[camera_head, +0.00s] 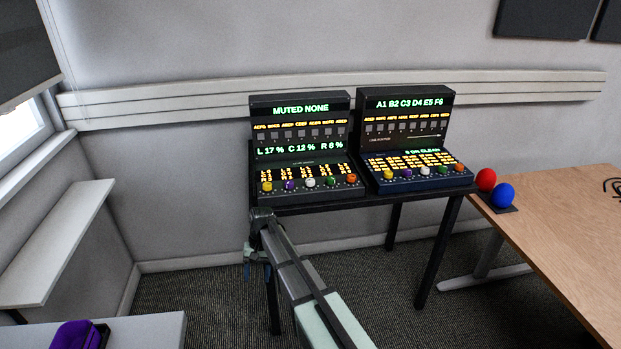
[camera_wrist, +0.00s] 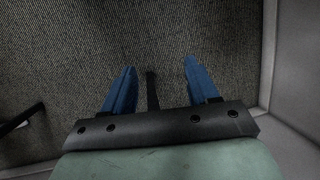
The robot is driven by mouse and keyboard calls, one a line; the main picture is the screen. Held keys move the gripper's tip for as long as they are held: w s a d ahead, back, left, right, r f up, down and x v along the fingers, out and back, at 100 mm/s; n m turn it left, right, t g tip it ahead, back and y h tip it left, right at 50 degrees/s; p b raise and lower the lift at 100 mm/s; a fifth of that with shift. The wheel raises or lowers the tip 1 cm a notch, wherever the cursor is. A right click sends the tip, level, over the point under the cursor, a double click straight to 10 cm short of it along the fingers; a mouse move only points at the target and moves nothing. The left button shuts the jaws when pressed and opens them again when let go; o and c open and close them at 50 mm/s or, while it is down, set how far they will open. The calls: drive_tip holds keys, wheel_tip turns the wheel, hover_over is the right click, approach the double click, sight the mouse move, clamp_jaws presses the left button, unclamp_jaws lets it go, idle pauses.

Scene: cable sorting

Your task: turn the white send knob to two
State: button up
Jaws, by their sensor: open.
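Two dark consoles stand side by side on a black stand. The left console (camera_head: 305,150) has a row of coloured knobs along its front, with a white knob (camera_head: 310,182) in the middle. The right console (camera_head: 410,140) has a similar row, with its own white knob (camera_head: 425,172) in the middle. Which white knob is the send one, and where each points, is too small to tell. My gripper (camera_head: 251,262) hangs low in front of the left console's left corner, below and apart from the knobs. In the wrist view its blue fingers (camera_wrist: 160,66) are spread and empty above the carpet.
The black stand (camera_head: 375,199) has thin legs below the consoles. A wooden desk (camera_head: 565,215) is at right, with a red ball (camera_head: 486,180) and a blue ball (camera_head: 503,195) near its corner. A purple object (camera_head: 76,335) lies at lower left. Carpet in front is open.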

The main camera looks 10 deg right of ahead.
drive_tip(key=w+a+r, duration=0.5)
drive_tip(key=w+r, duration=0.1)
drive_tip(key=r, duration=0.4)
wheel_tip(320, 180, up, 28)
drive_tip(key=m+t+h, duration=0.2)
drive_tip(key=m+t, duration=0.2)
drive_tip(key=m, duration=0.8)
hover_over(311, 180)
wheel_tip(311, 180, down, 14)
drive_tip(key=shift+a, duration=0.1)
drive_tip(key=shift+c, duration=0.3)
drive_tip(key=c, duration=1)
